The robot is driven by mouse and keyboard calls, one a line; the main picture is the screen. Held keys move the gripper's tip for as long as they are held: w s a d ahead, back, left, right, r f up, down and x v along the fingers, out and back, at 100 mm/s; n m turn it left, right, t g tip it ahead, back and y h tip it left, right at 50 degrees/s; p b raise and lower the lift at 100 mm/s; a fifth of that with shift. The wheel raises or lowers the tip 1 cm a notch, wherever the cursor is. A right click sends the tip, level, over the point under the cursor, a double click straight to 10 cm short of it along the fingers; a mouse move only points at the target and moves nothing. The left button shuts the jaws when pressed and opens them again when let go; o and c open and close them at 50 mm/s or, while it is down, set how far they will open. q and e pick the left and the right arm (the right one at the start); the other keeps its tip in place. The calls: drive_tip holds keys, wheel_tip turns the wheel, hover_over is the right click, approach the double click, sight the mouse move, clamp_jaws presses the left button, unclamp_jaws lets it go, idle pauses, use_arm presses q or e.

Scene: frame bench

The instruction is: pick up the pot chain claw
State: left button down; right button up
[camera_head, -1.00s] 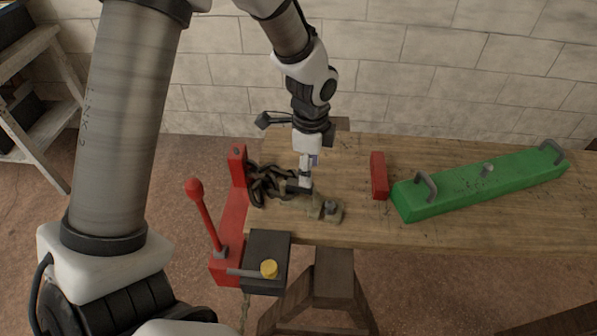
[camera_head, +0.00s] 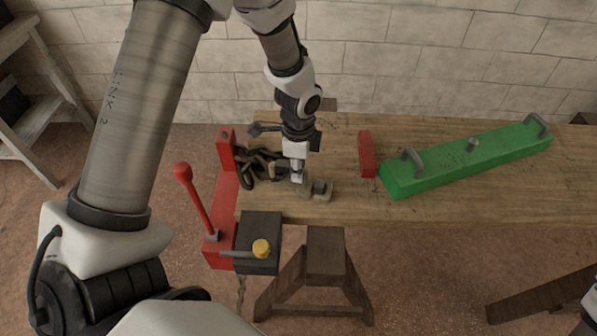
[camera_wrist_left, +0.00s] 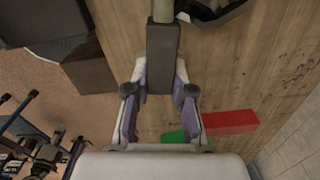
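What I take to be the pot chain claw (camera_head: 317,189) is a small beige and dark grey metal piece near the bench's left end. My left gripper (camera_head: 297,176) points down at its left side. In the left wrist view the gripper (camera_wrist_left: 162,78) has both fingertips against the sides of a dark grey block (camera_wrist_left: 163,48) with a beige rod beyond it. It looks shut on this block, which seems part of the claw. The fingers partly hide the claw in the head view. My right gripper is out of view.
A dark chain (camera_head: 250,168) lies heaped left of the gripper. A red vise-like tool (camera_head: 225,200) with a lever sits at the bench's left end. A red block (camera_head: 367,154) and a green bar (camera_head: 455,162) with handles lie to the right on the wooden bench (camera_head: 430,205).

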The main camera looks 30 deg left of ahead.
use_arm(q)
wheel_tip(320, 180, up, 10)
drive_tip(key=shift+w+f, duration=0.1)
idle(0.4)
